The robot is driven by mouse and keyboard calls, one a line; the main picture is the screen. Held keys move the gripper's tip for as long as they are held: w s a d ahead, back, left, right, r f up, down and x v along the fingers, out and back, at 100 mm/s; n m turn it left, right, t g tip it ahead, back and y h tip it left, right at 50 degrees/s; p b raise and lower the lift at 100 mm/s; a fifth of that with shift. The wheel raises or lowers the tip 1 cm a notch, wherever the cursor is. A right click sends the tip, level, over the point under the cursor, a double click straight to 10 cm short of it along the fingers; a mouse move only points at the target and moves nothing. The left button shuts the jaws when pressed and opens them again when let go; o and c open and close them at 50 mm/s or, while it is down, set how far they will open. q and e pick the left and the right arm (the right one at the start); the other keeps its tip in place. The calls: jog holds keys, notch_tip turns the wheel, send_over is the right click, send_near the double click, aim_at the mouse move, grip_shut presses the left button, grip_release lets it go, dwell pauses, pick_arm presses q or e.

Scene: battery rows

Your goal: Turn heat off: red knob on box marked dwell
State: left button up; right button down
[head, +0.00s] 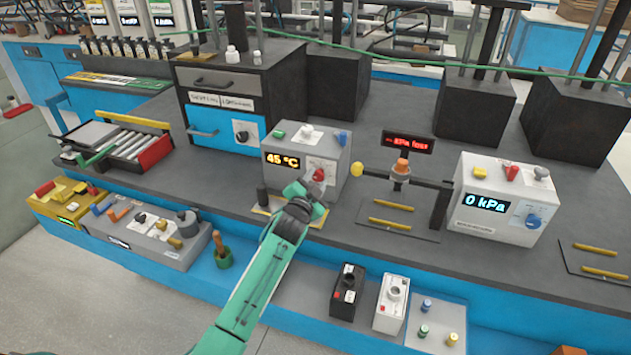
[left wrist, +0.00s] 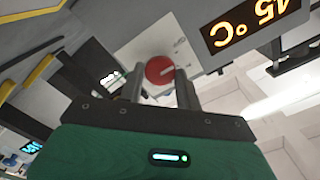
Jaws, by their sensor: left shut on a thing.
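A grey box (head: 338,157) with a lit "45 °C" display (head: 283,160) stands on the dark bench in the head view. Its red knob (head: 319,174) is on the front face, right of the display. In the left wrist view the red knob (left wrist: 160,70) sits between the two fingers, with a pale pointer line on it. My left gripper (head: 312,184) is at the box front, shut on the red knob; it also shows in the left wrist view (left wrist: 160,84). The lettering by the knob is too small to read. My right gripper is not in view.
A white box (head: 505,185) reading "0 kPa" with a blue knob stands to the right. A stand with an orange part (head: 401,166) and a yellow ball (head: 357,169) is close right of the gripper. A dark cabinet (head: 270,90) stands behind.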

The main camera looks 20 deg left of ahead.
pick_arm(q)
jog(key=o, duration=1)
jog(key=shift+c, duration=0.2)
jog(key=s+b, duration=0.2)
jog(key=s, duration=1.1)
jog(key=shift+s+a, duration=0.25)
jog(key=shift+s, duration=0.15)
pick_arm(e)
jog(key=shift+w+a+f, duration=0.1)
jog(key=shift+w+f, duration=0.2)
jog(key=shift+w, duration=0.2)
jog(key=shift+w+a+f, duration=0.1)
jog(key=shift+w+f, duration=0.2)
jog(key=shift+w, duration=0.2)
pick_arm(q)
jog(key=shift+f, duration=0.1)
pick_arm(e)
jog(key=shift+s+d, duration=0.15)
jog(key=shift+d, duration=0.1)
